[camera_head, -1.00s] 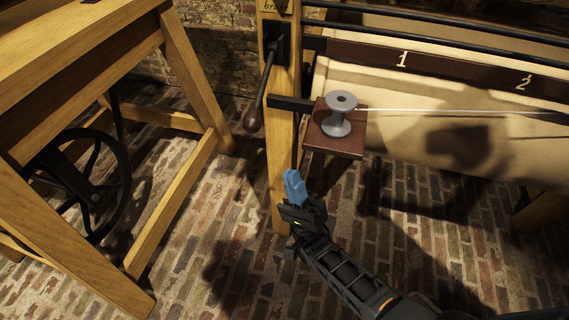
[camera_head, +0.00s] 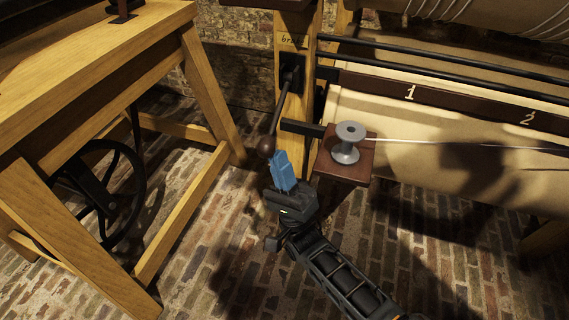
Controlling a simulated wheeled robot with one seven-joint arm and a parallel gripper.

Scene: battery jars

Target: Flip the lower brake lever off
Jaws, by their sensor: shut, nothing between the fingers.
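The brake lever (camera_head: 278,112) is a dark rod with a brown knob (camera_head: 266,146) at its lower end. It hangs down from a black bracket (camera_head: 291,68) on a wooden post marked with a partly readable "br..." label (camera_head: 293,40). My gripper (camera_head: 279,160) has blue fingertips that are shut and empty. The fingertips point up and sit just below and slightly right of the knob. I cannot tell whether they touch it. No second lever is in view.
A small brown shelf (camera_head: 344,168) with a grey spool (camera_head: 347,143) juts out right of the post, a pale line running from it. A wooden table frame (camera_head: 212,100) with a black wheel (camera_head: 95,190) stands left. A numbered dark rail (camera_head: 450,95) crosses the right.

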